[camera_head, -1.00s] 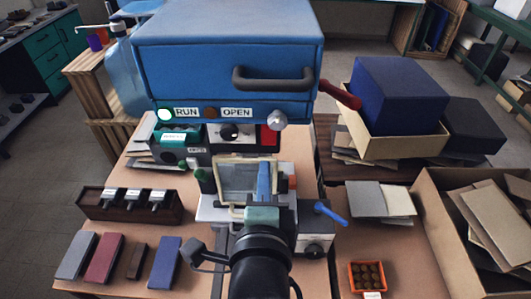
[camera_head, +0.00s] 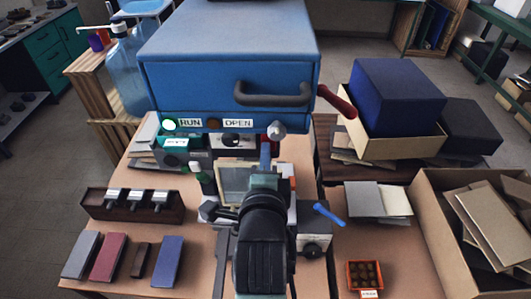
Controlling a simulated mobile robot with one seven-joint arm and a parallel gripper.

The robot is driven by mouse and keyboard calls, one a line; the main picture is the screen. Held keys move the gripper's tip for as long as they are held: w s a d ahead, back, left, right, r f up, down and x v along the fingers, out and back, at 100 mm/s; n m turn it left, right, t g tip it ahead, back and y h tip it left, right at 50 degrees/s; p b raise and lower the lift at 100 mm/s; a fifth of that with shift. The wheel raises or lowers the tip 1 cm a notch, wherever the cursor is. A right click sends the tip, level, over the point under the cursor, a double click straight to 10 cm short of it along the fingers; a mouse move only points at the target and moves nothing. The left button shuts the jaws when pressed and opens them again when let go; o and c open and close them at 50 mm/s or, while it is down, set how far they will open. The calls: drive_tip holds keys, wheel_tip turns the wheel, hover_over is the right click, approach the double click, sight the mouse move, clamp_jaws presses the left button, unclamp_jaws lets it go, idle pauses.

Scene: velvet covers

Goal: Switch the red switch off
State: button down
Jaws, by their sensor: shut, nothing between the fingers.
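A red block, which may be the red switch (camera_head: 261,138), sits under the front of the blue machine, right of a black knob (camera_head: 231,140). Only a dark red sliver shows; the machine's silver ball and my gripper are close to it, and its on or off position cannot be told. My gripper (camera_head: 265,149) is shut and empty, pointing away from me just in front of that spot. I cannot tell whether it touches the red part. My black wrist hides part of the bench below.
The blue machine (camera_head: 228,60) overhangs the bench, with a grey handle (camera_head: 273,95), a red lever (camera_head: 337,101) and a lit green RUN lamp (camera_head: 169,124). A blue lever (camera_head: 329,214) stands at right. Velvet covers lie front left; an orange tray (camera_head: 365,275) sits front right.

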drive_tip(key=t+b, duration=0.1)
drive_tip(key=b, duration=0.4)
drive_tip(key=t+b, duration=0.2)
drive_tip(key=b, duration=0.3)
drive_tip(key=shift+w+f, duration=0.2)
drive_tip(key=shift+w, duration=0.1)
